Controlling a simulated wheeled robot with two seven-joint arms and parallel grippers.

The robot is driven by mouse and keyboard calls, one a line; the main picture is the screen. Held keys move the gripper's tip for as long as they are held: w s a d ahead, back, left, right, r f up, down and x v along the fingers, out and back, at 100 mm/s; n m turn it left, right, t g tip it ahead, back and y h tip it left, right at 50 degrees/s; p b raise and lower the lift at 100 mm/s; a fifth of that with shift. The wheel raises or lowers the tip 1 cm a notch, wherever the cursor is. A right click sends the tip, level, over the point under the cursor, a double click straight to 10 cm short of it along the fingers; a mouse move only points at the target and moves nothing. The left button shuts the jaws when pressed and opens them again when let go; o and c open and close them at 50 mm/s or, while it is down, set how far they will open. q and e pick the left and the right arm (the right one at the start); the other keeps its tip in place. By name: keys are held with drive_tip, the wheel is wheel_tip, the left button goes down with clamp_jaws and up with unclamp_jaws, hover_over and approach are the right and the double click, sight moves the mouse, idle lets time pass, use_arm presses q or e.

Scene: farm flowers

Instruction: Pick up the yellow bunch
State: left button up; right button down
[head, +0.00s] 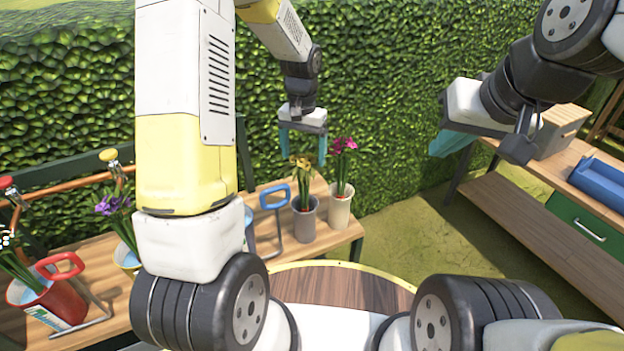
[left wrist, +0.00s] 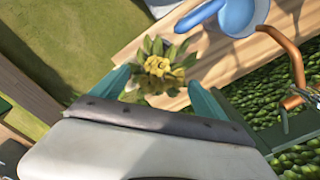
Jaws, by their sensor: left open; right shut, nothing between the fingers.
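The yellow bunch (head: 302,168) stands upright in a grey pot (head: 305,218) on the wooden bench, in the middle of the head view. My left gripper (head: 303,148) is open above it, its teal fingers pointing down on either side of the flower tops. In the left wrist view the yellow bunch (left wrist: 160,68) lies between and just beyond the open fingertips. Nothing is held; the stems are hidden there beneath the blooms. My right gripper (head: 455,143) is shut and empty, raised at the right, away from the bench.
A magenta bunch (head: 343,148) in a cream pot (head: 340,207) stands close to the right of the grey pot. A blue handle (head: 275,196) is to its left. A purple bunch (head: 112,205) and red can (head: 48,300) are further left. A hedge (head: 390,80) rises behind.

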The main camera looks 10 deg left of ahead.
use_arm(q)
drive_tip(key=shift+s+f, duration=0.1)
drive_tip(key=shift+f, duration=1.8)
clamp_jaws()
